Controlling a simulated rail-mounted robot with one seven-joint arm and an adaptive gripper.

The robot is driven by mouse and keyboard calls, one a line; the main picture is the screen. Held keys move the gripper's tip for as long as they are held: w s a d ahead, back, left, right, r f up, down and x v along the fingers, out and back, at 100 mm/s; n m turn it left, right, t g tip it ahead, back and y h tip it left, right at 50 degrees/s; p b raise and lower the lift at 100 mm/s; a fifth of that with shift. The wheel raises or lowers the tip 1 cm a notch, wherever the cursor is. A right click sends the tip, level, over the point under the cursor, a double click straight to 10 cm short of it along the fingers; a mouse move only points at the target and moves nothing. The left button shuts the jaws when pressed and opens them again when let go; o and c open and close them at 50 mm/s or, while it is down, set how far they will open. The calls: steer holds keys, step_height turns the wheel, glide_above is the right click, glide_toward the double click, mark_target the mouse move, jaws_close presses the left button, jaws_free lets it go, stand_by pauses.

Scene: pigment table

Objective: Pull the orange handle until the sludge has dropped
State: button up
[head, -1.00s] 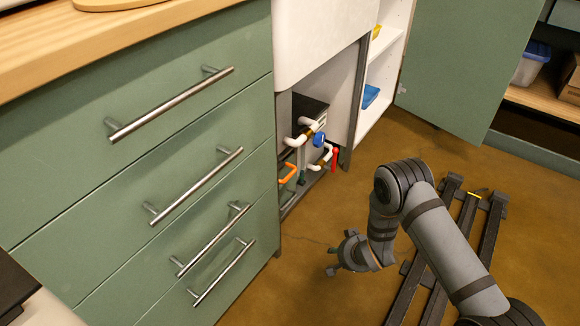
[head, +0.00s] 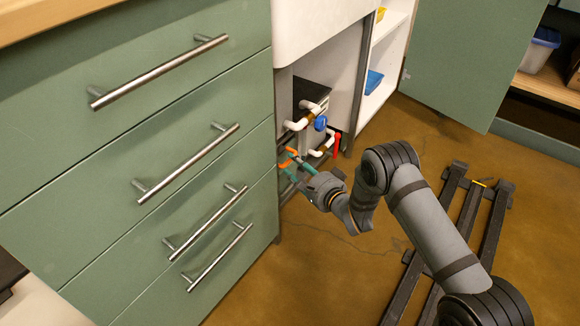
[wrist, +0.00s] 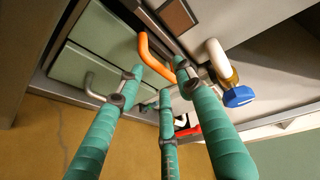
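The orange handle (head: 286,162) is a bent bar low in the open bay under the white sink. In the wrist view, the orange handle (wrist: 152,56) reaches in among my fingertips. My gripper (head: 296,163) is at the handle, with its teal fingers pointing into the bay. In the wrist view, my gripper (wrist: 158,76) has its three fingers spread apart, with the handle's bar between the left and right tips. I cannot tell whether any finger touches it. The handle's far end is partly hidden. No sludge is visible.
Near the handle are white pipes (head: 297,125), a blue valve knob (head: 320,123) and a red lever (head: 337,145). A green drawer cabinet (head: 255,75) with metal bar pulls borders the bay on the left.

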mark_target(290, 161)
steer(key=shift+b+x, duration=0.65)
steer(key=shift+x, duration=1.3)
steer(key=shift+c, duration=0.4)
steer(key=c, duration=0.7)
jaws_close()
